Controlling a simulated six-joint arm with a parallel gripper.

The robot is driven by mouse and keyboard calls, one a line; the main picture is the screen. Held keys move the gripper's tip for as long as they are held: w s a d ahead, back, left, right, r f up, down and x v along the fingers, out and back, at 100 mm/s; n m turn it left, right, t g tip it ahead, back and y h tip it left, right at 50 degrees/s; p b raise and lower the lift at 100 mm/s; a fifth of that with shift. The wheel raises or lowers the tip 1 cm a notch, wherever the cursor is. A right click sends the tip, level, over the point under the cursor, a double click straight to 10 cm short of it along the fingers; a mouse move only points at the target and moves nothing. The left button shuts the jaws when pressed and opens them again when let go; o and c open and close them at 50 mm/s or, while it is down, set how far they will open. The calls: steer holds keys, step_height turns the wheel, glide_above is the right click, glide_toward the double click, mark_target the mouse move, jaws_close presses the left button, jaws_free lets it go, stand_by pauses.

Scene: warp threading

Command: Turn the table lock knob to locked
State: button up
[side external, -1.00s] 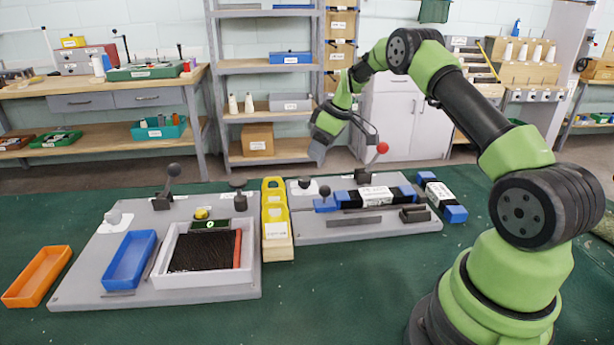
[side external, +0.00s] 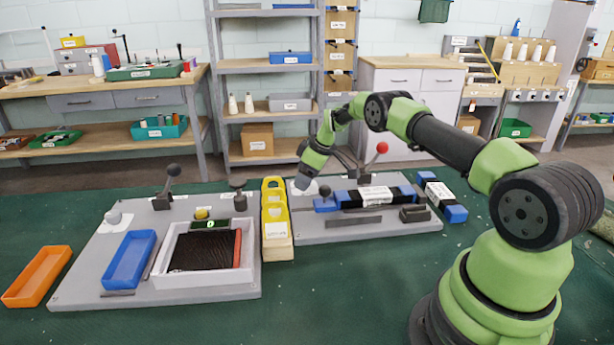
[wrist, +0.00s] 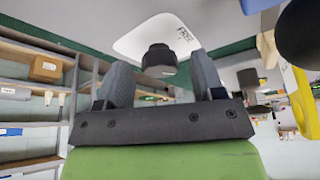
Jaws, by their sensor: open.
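The lock knob (wrist: 159,57) is black and round in the wrist view, on a white label plate (wrist: 185,35) that reads what looks like FREE. My gripper (wrist: 160,75) is open, with one finger on either side of the knob in that view. I cannot tell whether the fingers touch it. In the side view my gripper (side external: 303,184) is low over the back left corner of the right grey plate (side external: 310,229) and hides the knob there.
A black ball lever (side external: 324,191) stands close to the right of my gripper, and a red ball lever (side external: 382,148) stands farther right. Yellow bins (side external: 277,210) stand just left. The left grey plate (side external: 80,281) holds a blue tray (side external: 130,261) and a white-framed tray (side external: 168,281).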

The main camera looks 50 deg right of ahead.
steer(key=c, duration=0.9)
steer(key=shift+m, duration=0.3)
steer(key=shift+a+m+h, duration=0.1)
steer(key=shift+m+h, duration=0.45)
steer(key=shift+m, duration=0.75)
steer(key=shift+a+m+h, duration=0.1)
steer(key=shift+m+h, duration=0.45)
steer(key=shift+m, duration=0.75)
steer(key=o, duration=0.9)
steer(key=v, duration=1)
